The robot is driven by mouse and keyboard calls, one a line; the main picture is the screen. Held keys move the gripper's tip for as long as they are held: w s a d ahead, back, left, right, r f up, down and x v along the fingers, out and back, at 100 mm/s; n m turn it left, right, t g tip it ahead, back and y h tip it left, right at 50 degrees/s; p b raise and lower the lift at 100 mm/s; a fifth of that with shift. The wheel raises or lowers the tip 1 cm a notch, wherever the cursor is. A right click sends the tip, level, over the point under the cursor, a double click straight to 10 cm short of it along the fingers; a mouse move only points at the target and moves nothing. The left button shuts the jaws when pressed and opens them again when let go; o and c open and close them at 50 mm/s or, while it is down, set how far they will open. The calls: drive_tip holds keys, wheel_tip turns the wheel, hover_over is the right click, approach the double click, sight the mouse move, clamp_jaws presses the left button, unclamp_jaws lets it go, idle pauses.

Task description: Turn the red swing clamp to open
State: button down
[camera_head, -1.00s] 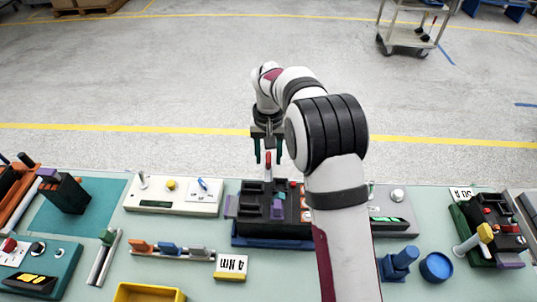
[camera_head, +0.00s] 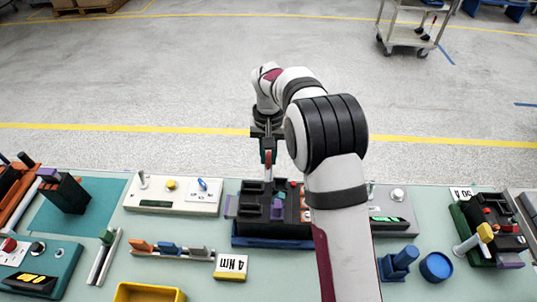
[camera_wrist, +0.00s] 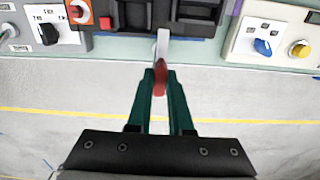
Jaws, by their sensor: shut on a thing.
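The red swing clamp (camera_wrist: 160,77) is a red handle on a pale metal arm at the far edge of the black breaker fixture (camera_head: 262,211). In the head view the clamp (camera_head: 267,158) stands up behind the fixture. My gripper (camera_head: 267,153) is above the fixture's back edge with its green fingers closed. In the wrist view my gripper (camera_wrist: 161,80) has a finger on each side of the red handle and is shut on it. The fingers hide part of the handle.
A white panel (camera_head: 173,195) with a yellow button and blue switch stands left of the fixture. A grey panel (camera_head: 393,210) stands right of it. A yellow bin (camera_head: 150,292), blue cups (camera_head: 436,267) and a 4 Nm block (camera_head: 231,267) lie nearer.

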drive_tip(key=m, duration=0.8)
drive_tip(key=shift+m, duration=0.4)
drive_tip(key=m, duration=0.4)
drive_tip(key=shift+m, duration=2.5)
drive_tip(key=c, duration=0.8)
unclamp_jaws()
